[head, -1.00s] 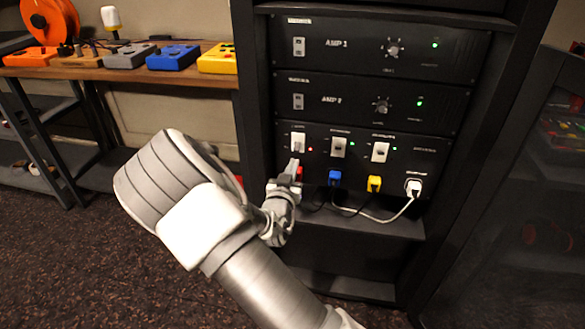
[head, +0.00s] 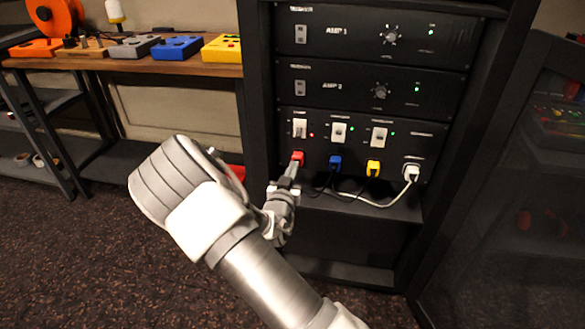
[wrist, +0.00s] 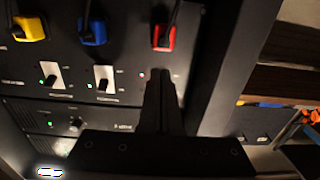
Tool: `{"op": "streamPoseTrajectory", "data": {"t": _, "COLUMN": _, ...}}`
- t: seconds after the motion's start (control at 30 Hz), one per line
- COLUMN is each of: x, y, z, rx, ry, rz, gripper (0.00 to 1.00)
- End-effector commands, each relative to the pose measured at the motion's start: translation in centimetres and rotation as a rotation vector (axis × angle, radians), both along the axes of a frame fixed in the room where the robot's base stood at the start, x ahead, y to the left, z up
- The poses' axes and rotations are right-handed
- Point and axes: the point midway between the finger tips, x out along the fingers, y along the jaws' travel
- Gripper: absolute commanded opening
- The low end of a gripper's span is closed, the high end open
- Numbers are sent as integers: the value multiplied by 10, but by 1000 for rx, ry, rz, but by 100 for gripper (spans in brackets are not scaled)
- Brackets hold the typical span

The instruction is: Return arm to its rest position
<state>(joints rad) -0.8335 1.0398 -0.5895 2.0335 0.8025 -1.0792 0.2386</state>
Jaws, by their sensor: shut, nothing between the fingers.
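My gripper (head: 292,170) is in front of the rack's lowest panel (head: 400,150), its fingertips just below the red plug (head: 297,157) in the head view. In the wrist view my gripper (wrist: 161,76) is shut and empty, its two dark fingers side by side. The red plug (wrist: 164,38) shows beyond the fingertips there. I cannot tell whether they touch it. The left rocker switch (head: 300,128) has a red light beside it. My fingers hide this switch in the wrist view.
Blue (head: 335,161), yellow (head: 373,167) and white (head: 411,172) plugs with cords sit right of the red plug. Two amplifiers are above, with green lights. The rack's side post (head: 255,100) is close on the left. A bench (head: 130,69) with coloured boxes stands further left. Open floor lies below.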

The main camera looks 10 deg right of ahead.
Motion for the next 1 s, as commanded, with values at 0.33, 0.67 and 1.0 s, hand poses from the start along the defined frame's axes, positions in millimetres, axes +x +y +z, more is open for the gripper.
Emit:
{"op": "streamPoseTrajectory", "data": {"t": 0.33, "x": 0, "y": 0, "z": 0, "rx": 0, "ry": 0, "rz": 0, "gripper": 0}}
{"op": "streamPoseTrajectory", "data": {"t": 0.67, "x": -2, "y": -13, "z": 10, "rx": 144, "ry": 139, "rz": -33, "gripper": 0}}
{"op": "streamPoseTrajectory", "data": {"t": 1.0, "x": -34, "y": -15, "z": 48, "rx": 400, "ry": 426, "rz": 19, "gripper": 0}}
